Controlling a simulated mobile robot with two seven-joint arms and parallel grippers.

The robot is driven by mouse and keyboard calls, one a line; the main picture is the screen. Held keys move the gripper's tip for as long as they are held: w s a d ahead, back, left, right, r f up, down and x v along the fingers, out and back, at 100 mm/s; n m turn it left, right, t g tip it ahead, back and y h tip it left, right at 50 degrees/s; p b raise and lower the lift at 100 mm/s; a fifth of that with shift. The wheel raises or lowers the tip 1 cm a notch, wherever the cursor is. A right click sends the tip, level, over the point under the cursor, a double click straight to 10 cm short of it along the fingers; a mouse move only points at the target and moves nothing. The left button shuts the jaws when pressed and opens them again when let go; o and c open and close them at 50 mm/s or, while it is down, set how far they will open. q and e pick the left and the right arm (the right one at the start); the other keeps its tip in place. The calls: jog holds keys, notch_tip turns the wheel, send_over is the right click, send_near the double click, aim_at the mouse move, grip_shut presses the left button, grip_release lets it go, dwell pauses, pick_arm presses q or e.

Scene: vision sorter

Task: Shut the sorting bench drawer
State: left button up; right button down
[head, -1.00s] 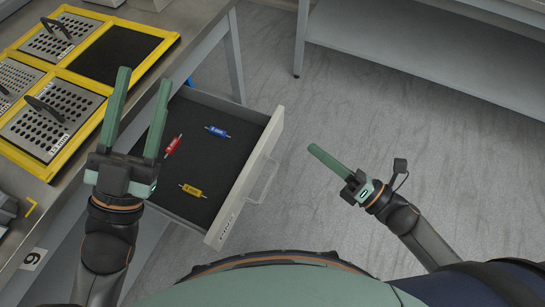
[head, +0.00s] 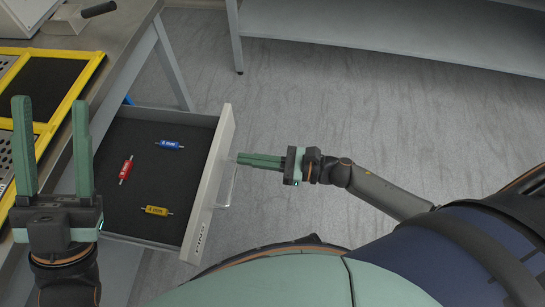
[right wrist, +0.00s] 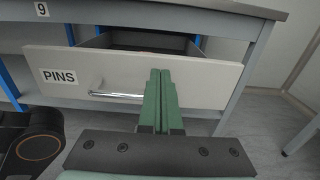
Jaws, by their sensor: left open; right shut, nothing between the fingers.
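The sorting bench drawer (head: 205,190) is pulled out from under the bench. Its pale front, marked PINS, faces me in the right wrist view (right wrist: 208,88), with a metal bar handle (right wrist: 115,95). Inside lie a blue pin (head: 170,145), a red pin (head: 126,170) and a yellow pin (head: 157,210). My right gripper (head: 240,160) is shut and empty, its fingertips pointing at the front beside the handle; I cannot tell whether they touch. The fingers (right wrist: 160,75) hide part of the front in the right wrist view. My left gripper (head: 50,102) is open and empty at the bench side.
The bench top (head: 125,25) is at the upper left, with a yellow-framed tray (head: 92,70) on it. A bench leg (head: 172,65) stands behind the drawer. Another grey table (head: 380,30) is at the back. The floor right of the drawer is clear.

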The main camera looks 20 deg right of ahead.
aim_at(217, 155)
jog(key=x, duration=0.4)
jog(key=shift+w+a, duration=0.15)
pick_arm(q)
jog(key=shift+f, duration=0.2)
pick_arm(e)
jog(key=shift+a, duration=0.15)
jog(key=shift+w, duration=0.1)
